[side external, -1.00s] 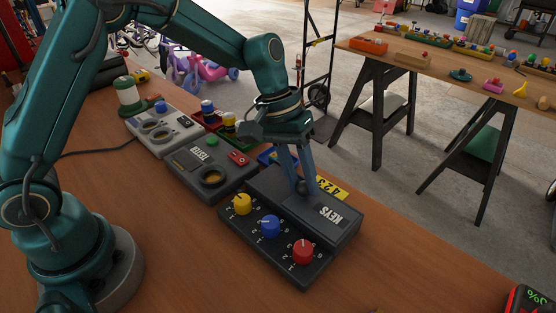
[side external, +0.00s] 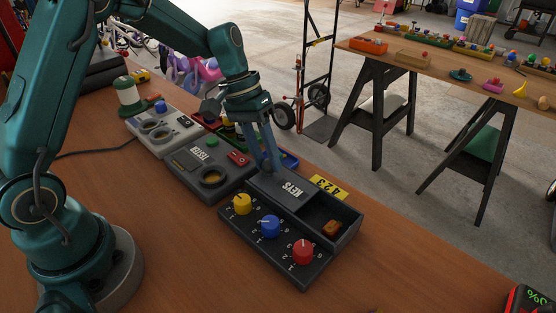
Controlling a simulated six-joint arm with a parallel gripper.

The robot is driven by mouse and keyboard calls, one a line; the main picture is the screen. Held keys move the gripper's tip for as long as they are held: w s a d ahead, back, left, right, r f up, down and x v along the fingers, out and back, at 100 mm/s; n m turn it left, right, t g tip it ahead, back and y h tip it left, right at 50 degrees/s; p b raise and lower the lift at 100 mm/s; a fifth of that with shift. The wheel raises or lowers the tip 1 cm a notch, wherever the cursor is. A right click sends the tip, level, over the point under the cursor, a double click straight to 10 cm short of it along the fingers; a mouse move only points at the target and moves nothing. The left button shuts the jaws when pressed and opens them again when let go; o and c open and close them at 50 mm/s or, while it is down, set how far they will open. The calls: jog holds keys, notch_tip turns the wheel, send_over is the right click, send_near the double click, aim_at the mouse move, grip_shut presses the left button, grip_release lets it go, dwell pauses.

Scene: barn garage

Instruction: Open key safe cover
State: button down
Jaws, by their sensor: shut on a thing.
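The key safe (side external: 274,262) is a dark box on the wooden bench with a yellow, a blue and a red dial (side external: 303,251) along its front. Its cover (side external: 290,189), marked KEYS, is slid to the left, so the right part of the compartment (side external: 344,218) is open. A small orange-brown object (side external: 332,228) lies inside. My gripper (side external: 270,172) is at the left end of the cover, with its fingers shut on what looks like the cover's knob, which the fingers hide.
A yellow label reading 423 (side external: 328,187) is behind the safe. A grey tester box (side external: 205,168) stands close on the left, with another grey device (side external: 164,131) beyond it. Bare bench lies in front of the safe.

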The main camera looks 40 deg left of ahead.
jog(key=shift+a, duration=0.8)
jog(key=c, duration=0.6)
grip_release()
jog(key=shift+o, duration=0.2)
jog(key=v, duration=0.5)
jog(key=shift+r, duration=0.1)
